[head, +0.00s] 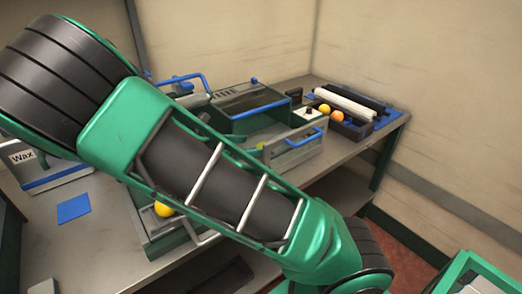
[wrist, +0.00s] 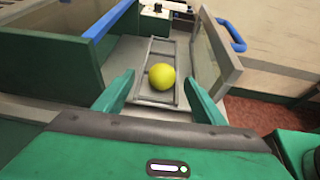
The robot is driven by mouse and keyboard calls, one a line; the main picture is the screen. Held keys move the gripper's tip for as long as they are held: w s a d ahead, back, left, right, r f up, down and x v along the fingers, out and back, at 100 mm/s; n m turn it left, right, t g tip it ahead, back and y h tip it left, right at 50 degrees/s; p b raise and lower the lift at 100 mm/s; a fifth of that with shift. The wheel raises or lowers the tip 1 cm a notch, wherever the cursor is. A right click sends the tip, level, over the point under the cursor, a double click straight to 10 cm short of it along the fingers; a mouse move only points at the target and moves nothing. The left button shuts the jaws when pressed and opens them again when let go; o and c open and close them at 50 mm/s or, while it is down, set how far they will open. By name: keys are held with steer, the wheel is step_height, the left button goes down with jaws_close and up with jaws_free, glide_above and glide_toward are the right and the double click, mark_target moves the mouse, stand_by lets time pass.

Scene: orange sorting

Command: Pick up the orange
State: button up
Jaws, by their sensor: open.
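A yellow, round fruit (wrist: 161,76) rests on a narrow metal rack (wrist: 146,98) in the wrist view. My gripper (wrist: 160,88) is open, with one green finger to each side of the fruit in the picture. I cannot tell whether the fingers are level with it, but gaps show on both sides. In the head view, a sliver of yellow-green fruit (head: 260,146) shows inside the green-walled machine, beside my arm. My arm hides the gripper there. An orange-coloured fruit (head: 337,117) and a yellow one (head: 324,109) sit in a dark tray at the back right.
A panel with a blue handle (wrist: 232,35) stands right of the rack, and a green wall with a blue rim (wrist: 108,20) stands left. Another yellow-orange fruit (head: 164,209) lies at the front. A blue square (head: 73,208) and a Wax box (head: 45,172) are at left.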

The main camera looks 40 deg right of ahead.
mark_target(260, 146)
steer(key=shift+x, duration=2.65)
steer(key=shift+s+f, duration=0.1)
steer(key=shift+s, duration=0.15)
steer(key=shift+c, duration=0.3)
steer(key=c, duration=1.1)
steer(key=shift+o, duration=0.2)
